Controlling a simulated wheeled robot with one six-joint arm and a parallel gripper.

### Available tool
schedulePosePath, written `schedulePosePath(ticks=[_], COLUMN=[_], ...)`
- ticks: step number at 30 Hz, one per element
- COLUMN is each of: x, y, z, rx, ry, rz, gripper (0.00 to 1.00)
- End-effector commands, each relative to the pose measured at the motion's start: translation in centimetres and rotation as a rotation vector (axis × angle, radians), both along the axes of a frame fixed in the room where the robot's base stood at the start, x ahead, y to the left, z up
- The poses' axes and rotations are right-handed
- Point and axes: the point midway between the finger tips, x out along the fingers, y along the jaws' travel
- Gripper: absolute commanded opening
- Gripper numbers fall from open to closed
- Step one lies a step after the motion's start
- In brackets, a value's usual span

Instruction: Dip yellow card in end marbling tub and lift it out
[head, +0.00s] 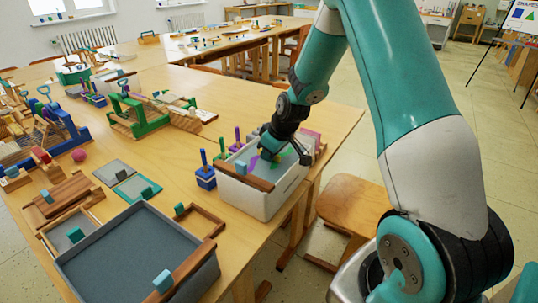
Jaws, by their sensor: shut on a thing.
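The end marbling tub (262,205) is a white-walled tub at the right edge of the near table, with purple and green colour on its grey liquid. My gripper (271,153) reaches down over this tub from the upper right and is shut. The yellow card is almost wholly hidden by the gripper; only a small yellow trace shows by the fingertips. I cannot tell how far the card is in the liquid.
A wooden bar with a light blue block lies across the tub's near side. Pegged blocks (205,178) stand close to its left. A larger grey tub (205,262) fills the table's front. Small frames and wooden toys crowd the left. A wooden chair (350,200) stands right of the table.

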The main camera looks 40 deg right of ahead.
Motion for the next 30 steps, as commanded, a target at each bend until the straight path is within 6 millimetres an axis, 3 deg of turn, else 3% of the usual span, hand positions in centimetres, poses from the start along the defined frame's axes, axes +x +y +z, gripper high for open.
schedulePosePath(ticks=[30], x=[0.0], y=[0.0], z=[5.6], rx=[0.0], ry=[-0.001], rz=[0.0], gripper=[0.0])
